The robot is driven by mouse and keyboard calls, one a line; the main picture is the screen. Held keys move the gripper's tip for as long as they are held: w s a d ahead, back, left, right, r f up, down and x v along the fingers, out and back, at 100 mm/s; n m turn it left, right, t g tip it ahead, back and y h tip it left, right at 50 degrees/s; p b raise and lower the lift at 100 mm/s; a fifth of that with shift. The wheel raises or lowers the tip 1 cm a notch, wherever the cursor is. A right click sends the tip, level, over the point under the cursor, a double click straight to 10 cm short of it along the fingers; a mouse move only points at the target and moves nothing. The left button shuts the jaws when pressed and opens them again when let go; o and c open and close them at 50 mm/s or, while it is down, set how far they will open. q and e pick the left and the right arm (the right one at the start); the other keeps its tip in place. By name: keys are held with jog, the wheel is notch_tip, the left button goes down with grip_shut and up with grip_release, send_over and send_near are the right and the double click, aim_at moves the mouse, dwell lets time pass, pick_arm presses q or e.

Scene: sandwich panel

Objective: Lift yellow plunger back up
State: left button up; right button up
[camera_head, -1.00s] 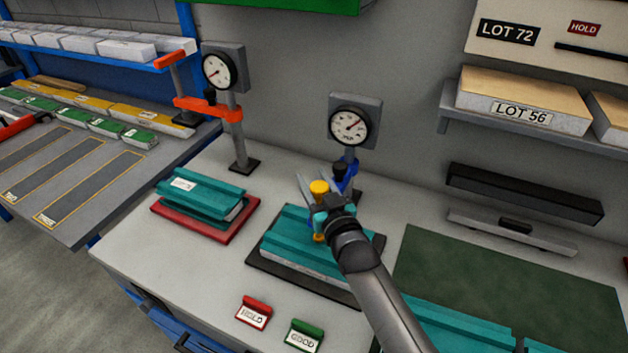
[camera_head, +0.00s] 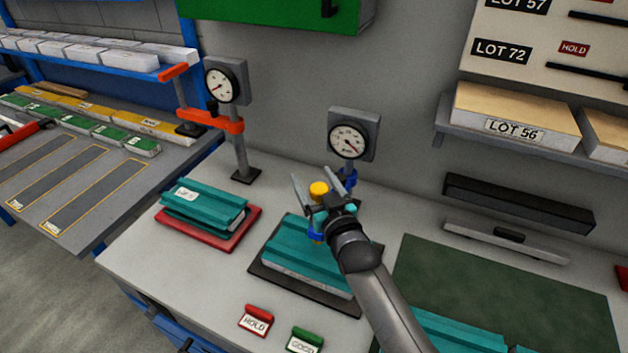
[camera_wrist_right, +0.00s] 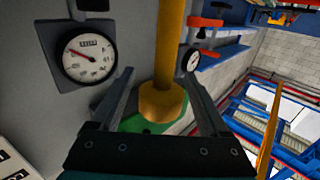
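The yellow plunger (camera_head: 319,188) stands in the stand of the near gauge, above a teal panel (camera_head: 300,262). In the right wrist view its wide yellow collar (camera_wrist_right: 162,102) and rod show between my finger plates. My right gripper (camera_head: 316,184) is around the plunger's upper part. Its fingers are spread, with a visible gap on the left of the plunger in the wrist view; contact on the right is unclear. A blue collar (camera_head: 315,235) shows below my gripper. My left gripper is not in view.
The near gauge (camera_head: 349,142) is close behind my right gripper. A second gauge stand has an orange arm (camera_head: 212,120), beside a red tray (camera_head: 232,240) with teal panels. HOLD (camera_head: 257,320) and GOOD (camera_head: 304,340) tags stand in front. A green mat (camera_head: 500,285) lies to the right.

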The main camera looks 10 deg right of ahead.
jog(key=shift+s+f, duration=0.1)
jog(key=s+d, duration=0.3)
jog(key=s, duration=1.1)
jog(key=shift+s, duration=0.35)
